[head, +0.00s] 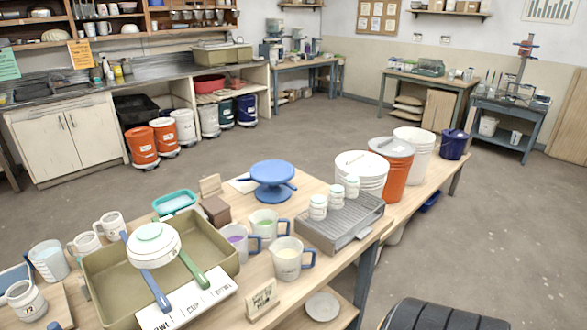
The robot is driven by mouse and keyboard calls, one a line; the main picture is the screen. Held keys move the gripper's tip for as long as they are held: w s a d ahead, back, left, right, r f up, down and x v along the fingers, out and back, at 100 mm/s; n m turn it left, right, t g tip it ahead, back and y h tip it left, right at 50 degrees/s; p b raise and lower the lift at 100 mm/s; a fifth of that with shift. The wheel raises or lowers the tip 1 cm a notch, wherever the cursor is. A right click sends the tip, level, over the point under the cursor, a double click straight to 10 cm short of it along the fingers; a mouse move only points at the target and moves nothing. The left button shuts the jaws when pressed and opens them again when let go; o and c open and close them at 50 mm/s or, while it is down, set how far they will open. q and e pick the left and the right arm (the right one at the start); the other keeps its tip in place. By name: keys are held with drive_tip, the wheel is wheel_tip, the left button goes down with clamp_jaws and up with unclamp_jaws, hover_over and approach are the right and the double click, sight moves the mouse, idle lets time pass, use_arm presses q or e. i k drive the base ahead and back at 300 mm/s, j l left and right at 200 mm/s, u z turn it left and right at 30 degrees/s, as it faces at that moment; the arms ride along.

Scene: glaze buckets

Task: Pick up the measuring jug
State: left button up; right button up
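Several jugs with blue handles stand on the near wooden table. One measuring jug (287,262) with pale cream contents is nearest the table's front edge, its handle to the right. A jug with purple contents (236,244) and one with green contents (264,225) stand just behind it. Another jug (50,262), translucent with bluish contents, stands at the far left, partly behind a mug. I cannot tell which is the task's measuring jug. Neither of my grippers is in view.
An olive tray (105,280) holds a white bowl (152,245), with blue and green handles across it. A grey ridged rack (325,232) bears several white jars. A blue turntable (273,176) and buckets (397,165) stand behind. A small sign (262,299) stands in front.

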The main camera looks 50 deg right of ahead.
sight(286, 252)
drive_tip(key=z, duration=1.65)
